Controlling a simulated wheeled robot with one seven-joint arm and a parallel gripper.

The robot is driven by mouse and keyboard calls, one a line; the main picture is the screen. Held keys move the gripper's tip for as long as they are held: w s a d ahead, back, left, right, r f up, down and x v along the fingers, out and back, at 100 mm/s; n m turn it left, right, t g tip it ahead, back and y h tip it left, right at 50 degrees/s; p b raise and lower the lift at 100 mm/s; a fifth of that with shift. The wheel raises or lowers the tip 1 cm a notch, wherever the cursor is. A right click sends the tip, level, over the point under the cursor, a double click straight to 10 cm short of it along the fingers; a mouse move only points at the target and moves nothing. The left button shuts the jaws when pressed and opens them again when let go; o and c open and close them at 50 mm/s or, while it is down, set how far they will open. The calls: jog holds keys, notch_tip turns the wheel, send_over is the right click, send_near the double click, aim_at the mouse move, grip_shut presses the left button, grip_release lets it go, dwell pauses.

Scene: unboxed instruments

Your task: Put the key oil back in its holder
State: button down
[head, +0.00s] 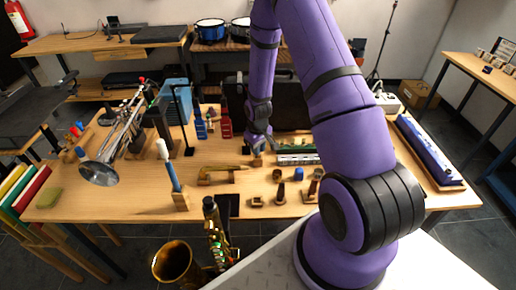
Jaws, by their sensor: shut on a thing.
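My gripper (258,148) is low over the middle of the wooden table (130,205), behind the curved wooden piece. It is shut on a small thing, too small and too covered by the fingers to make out. I cannot pick out the key oil with certainty. Several small wooden holders or blocks (256,202) stand near the table's front edge, right of centre; which one is the key oil's holder I cannot tell. A small blue item (298,174) stands just behind them.
A trumpet (125,135) lies on a stand at left. A saxophone (213,235) rises before the front edge. A long case (428,150) lies at right. A black case (290,108) stands behind my gripper.

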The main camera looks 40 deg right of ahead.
jog(key=c, duration=1)
grip_release()
jog(key=shift+r, duration=0.15)
notch_tip(320, 180, up, 10)
jog(key=shift+r, duration=0.25)
